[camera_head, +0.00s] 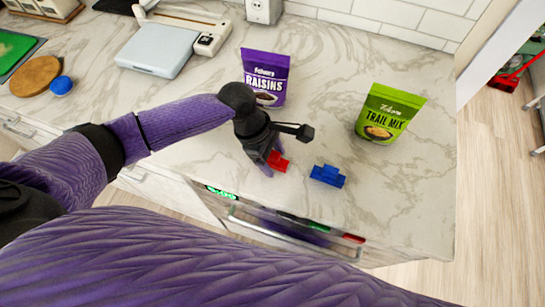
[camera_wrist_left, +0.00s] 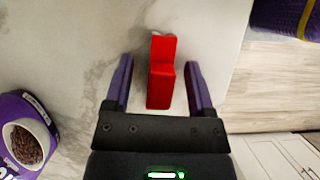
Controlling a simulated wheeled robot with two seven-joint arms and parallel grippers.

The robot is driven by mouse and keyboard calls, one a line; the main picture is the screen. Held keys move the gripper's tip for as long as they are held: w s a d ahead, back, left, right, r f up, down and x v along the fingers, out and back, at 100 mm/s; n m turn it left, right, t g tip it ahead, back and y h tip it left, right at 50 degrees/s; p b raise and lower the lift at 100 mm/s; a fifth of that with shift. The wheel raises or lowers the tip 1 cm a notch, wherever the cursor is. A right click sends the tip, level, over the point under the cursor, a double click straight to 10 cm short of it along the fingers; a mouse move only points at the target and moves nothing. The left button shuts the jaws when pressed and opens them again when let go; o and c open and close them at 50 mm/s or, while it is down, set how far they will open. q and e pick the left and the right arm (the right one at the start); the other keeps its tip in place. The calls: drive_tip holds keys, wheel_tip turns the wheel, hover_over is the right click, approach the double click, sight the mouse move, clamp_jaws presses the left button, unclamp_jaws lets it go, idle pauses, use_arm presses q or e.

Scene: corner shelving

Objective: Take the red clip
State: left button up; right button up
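The red clip (camera_head: 278,161) lies on the marble counter in the head view, right at the fingers of my left gripper (camera_head: 270,163). In the left wrist view the red clip (camera_wrist_left: 161,75) stands between the two purple fingers of my left gripper (camera_wrist_left: 160,85). The fingers are apart, with a gap on each side of the clip, so the gripper is open around it. A blue clip (camera_head: 328,176) lies on the counter to the right of the red one. My right gripper does not show.
A purple raisins bag (camera_head: 266,75) stands behind my left gripper. A green trail mix bag (camera_head: 389,113) stands at the right. A kitchen scale (camera_head: 158,50) and a round wooden board (camera_head: 35,76) are at the left. The counter's front edge is close to the clips.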

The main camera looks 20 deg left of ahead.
use_arm(q)
clamp_jaws()
drive_tip(key=shift+r, duration=0.15)
